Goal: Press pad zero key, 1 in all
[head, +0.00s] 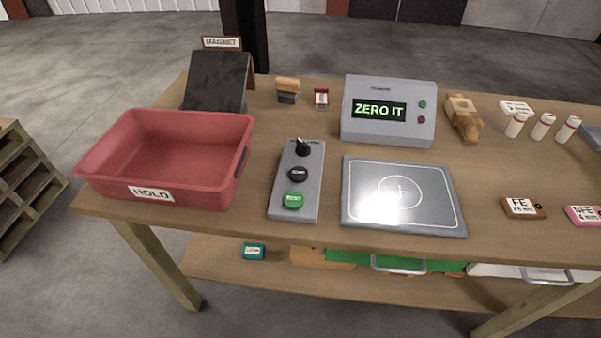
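A grey control box (283,211) lies on the table between the red bin and the flat pad. It has a black lever (302,147) at its far end, a black round key (298,174) in the middle and a green round key (293,200) at the near end. Both keys carry small labels that are too small to read surely. The grey square pad (435,215) with a circle and cross mark is empty. The display unit (388,133) behind it reads "ZERO IT". Neither of my grippers is in view.
A red bin (105,160) labelled HOLD stands at the left. A dark sloped stand (215,80) is behind it. Wooden pieces (463,115), white tubes (542,126), a brown FE block (523,208) and a pink NFE block (585,215) are at the right. The space above the control box is clear.

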